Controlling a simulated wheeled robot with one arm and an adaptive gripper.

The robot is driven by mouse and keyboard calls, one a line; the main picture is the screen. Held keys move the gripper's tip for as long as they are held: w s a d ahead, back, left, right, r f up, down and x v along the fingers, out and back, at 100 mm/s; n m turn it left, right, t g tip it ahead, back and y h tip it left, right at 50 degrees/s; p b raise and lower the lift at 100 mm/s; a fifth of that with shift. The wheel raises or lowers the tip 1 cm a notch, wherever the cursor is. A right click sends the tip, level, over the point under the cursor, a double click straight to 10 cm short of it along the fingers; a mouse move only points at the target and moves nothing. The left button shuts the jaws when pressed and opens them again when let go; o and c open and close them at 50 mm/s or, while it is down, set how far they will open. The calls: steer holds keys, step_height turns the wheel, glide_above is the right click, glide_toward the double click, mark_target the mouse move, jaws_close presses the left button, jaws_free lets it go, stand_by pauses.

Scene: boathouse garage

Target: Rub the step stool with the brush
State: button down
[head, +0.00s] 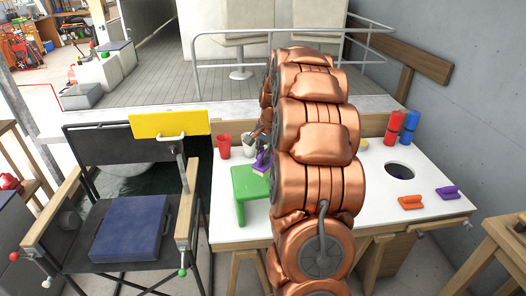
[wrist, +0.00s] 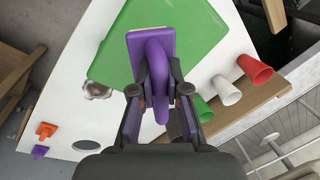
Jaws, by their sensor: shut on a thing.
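The green step stool (head: 248,185) stands on the white workbench, left of my arm; its flat green top (wrist: 195,45) fills the upper middle of the wrist view. My gripper (wrist: 160,88) is shut on the upright handle of a purple brush (wrist: 146,50). In the head view the brush (head: 262,163) is at the stool's far edge, below my gripper (head: 261,146). The brush's flat base overlaps the stool top in the wrist view; I cannot tell whether they touch. My arm hides part of the bench and perhaps the stool's right side.
The white workbench (head: 232,234) also holds a red cup (head: 223,146), a white cup (wrist: 226,90), a green cup (wrist: 203,109), an orange brush (head: 411,202) and another purple brush (head: 447,192). A round hole (head: 399,171) is at right. A folding chair (head: 130,225) stands left.

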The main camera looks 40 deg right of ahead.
mark_target(269, 169)
steer(key=shift+f, duration=2.75)
steer(key=shift+f+b, duration=0.3)
steer(key=shift+f, duration=0.45)
steer(key=shift+s+d+r+p, duration=0.2)
steer(key=shift+s+d+p, duration=0.2)
steer(key=shift+d, duration=0.45)
steer(key=shift+s+d, duration=0.3)
steer(key=shift+d, duration=0.2)
steer(key=shift+s+d, duration=0.25)
steer(key=shift+d, duration=0.2)
steer(key=shift+s+r+p, duration=0.1)
steer(key=shift+s+p, duration=0.05)
steer(key=shift+p, duration=0.6)
steer(key=shift+w+a+f+b, duration=0.25)
steer(key=shift+w+a+b, duration=0.4)
steer(key=shift+a, duration=0.25)
steer(key=shift+w+a+b, duration=0.15)
steer(key=shift+w+a, duration=0.05)
steer(key=shift+a, duration=0.3)
steer(key=shift+w+a+b, duration=0.15)
steer(key=shift+w+a, duration=0.05)
steer(key=shift+a, duration=0.25)
steer(key=shift+w+r, duration=0.15)
steer(key=shift+r, duration=0.1)
steer(key=shift+r+p, duration=0.5)
steer(key=shift+r, duration=3.5)
